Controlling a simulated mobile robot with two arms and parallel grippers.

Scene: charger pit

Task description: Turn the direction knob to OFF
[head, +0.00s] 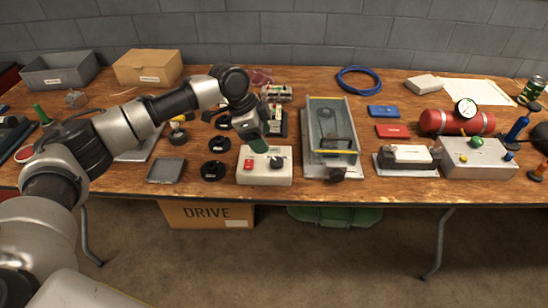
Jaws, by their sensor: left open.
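A pale control box (265,180) stands near the front edge of the bench in the head view. It has a red switch (248,164) on its left and a dark knob (277,163) on its right, likely the direction knob. The knob's pointing and any OFF mark are too small to read. My left arm reaches in from the left. My left gripper (260,146) is open and points down just above the back of the box, slightly left of the knob. It looks empty, and I cannot tell whether it touches anything. My right gripper is out of view.
A clear-covered tray (350,170) stands close right of the box. Black round parts (213,170) and a grey tray (166,170) lie left. A red tank with gauge (440,121) and another switch box (478,170) are at the right. Bare wood lies before the blue coil (359,79).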

